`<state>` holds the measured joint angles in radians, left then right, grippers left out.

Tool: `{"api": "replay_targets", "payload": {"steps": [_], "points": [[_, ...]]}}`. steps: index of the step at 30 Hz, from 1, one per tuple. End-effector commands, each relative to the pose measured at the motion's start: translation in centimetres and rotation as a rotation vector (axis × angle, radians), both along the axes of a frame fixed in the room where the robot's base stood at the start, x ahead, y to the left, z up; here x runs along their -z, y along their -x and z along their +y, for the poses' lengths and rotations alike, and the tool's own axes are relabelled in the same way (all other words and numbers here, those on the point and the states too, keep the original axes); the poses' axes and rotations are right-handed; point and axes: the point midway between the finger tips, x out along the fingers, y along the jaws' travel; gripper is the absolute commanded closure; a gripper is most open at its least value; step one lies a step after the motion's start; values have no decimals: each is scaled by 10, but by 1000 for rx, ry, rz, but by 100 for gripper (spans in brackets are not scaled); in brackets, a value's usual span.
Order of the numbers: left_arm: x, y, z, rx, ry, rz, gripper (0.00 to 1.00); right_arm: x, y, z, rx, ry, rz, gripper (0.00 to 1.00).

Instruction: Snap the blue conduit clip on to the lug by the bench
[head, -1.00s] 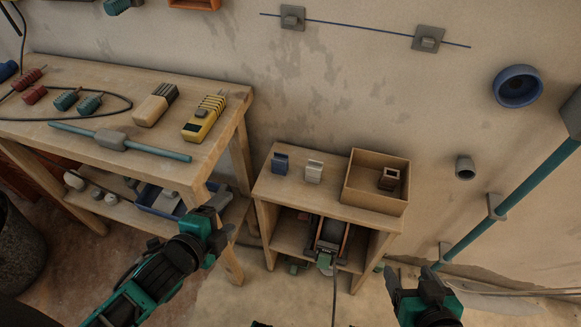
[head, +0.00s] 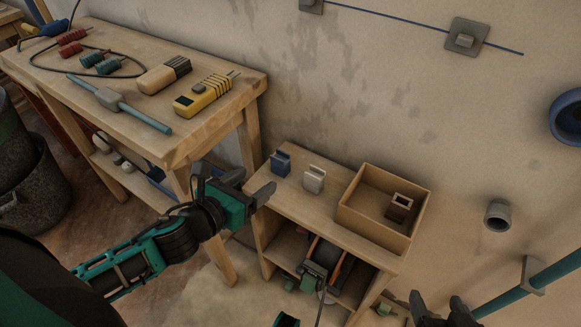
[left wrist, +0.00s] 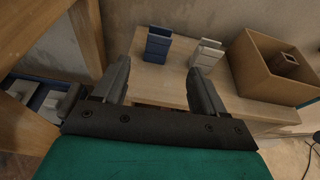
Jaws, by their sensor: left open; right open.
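The blue conduit clip (head: 281,162) stands on the left end of the low shelf unit's top, beside a light grey clip (head: 314,178). My left gripper (head: 256,187) is open and empty, just left of and short of the blue clip. In the left wrist view, the blue clip (left wrist: 158,45) shows beyond the gap between the open fingers (left wrist: 160,70), not touched. A grey lug plate (head: 312,4) on the wall, nearer the bench, is cut by the top edge; another lug plate (head: 467,38) sits further right. My right gripper (head: 438,304) is open and empty at the bottom edge.
An open cardboard box (head: 352,218) with a brown block inside stands right of the clips. The workbench (head: 215,125) with a yellow tester (head: 203,98) rises to the left of the unit. A blue line runs along the wall between the lug plates.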

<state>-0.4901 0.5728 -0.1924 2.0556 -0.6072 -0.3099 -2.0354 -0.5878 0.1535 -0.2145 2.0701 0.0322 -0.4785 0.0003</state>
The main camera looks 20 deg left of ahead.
Motion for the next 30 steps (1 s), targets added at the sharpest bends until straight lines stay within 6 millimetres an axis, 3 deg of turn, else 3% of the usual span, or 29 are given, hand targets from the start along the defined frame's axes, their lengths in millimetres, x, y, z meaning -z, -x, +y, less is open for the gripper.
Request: {"api": "replay_targets", "payload": {"steps": [5,16,26,30], "points": [[2,-7,0,17,-46,-13,29,4,0,1,-1,-2,2,30],[18,-59,-7,14,-42,-14,29,17,2,3,1,-8,9,30],[24,-80,-10,14,-41,-12,29,17,1,5,-1,-13,8,30],[27,-99,-10,14,-40,-14,29,21,1,6,-3,-15,10,30]]}}
